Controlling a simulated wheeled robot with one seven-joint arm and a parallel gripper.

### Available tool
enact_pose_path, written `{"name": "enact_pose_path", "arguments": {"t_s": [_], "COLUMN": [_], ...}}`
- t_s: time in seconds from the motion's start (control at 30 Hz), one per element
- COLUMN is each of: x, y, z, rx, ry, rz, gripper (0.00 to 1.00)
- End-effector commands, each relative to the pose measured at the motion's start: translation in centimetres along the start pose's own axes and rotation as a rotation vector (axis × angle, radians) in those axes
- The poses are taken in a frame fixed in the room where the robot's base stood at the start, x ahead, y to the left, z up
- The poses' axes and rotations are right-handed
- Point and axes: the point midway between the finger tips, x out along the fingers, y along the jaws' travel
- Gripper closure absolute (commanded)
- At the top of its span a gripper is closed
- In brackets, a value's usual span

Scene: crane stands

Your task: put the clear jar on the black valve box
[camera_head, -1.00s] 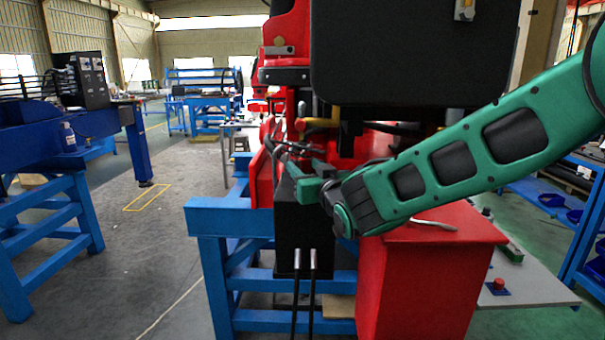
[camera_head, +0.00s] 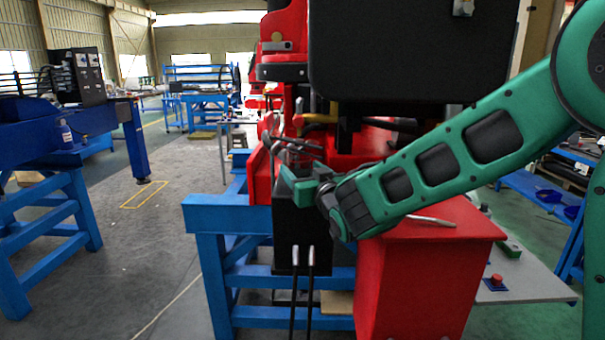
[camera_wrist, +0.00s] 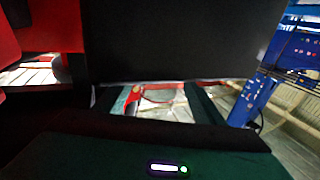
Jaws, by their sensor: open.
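The black valve box (camera_head: 300,240) stands upright in the middle of the head view, between the blue frame and the red cabinet. My gripper (camera_head: 291,181) is over its top, reaching in from the right. In the wrist view my gripper (camera_wrist: 163,103) shows two green fingers standing apart. A see-through shape with a reddish rim, seemingly the clear jar (camera_wrist: 160,97), shows between them; I cannot tell whether the fingers touch it. A faint glassy patch, perhaps the same jar (camera_head: 297,156), shows just behind the fingers in the head view. Its base is hidden.
The red cabinet (camera_head: 415,285) with a metal handle on top stands right of the box, under my forearm. A large black panel (camera_head: 410,50) hangs above. Dark levers and red machine parts crowd behind the gripper. A blue frame (camera_head: 225,215) stands left, with open floor beyond.

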Motion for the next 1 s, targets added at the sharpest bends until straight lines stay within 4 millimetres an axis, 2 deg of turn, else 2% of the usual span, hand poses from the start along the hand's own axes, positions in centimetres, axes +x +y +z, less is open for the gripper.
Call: {"name": "enact_pose_path", "arguments": {"t_s": [0.07, 0.17, 0.5, 0.7, 1.0], "x": [0.0, -1.1, -7.8, -10.7, -12.0], "y": [0.0, -0.1, -0.1, -0.1, 0.0], "z": [-0.5, -0.4, -0.4, -0.4, -0.4], "rx": [0.001, 0.0, 0.0, 0.0, 0.001], "ry": [0.002, 0.0, 0.001, 0.001, 0.0], "rz": [0.0, -0.001, -0.002, -0.002, -0.001], "gripper": [0.37, 0.37, 0.37, 0.37, 0.37]}}
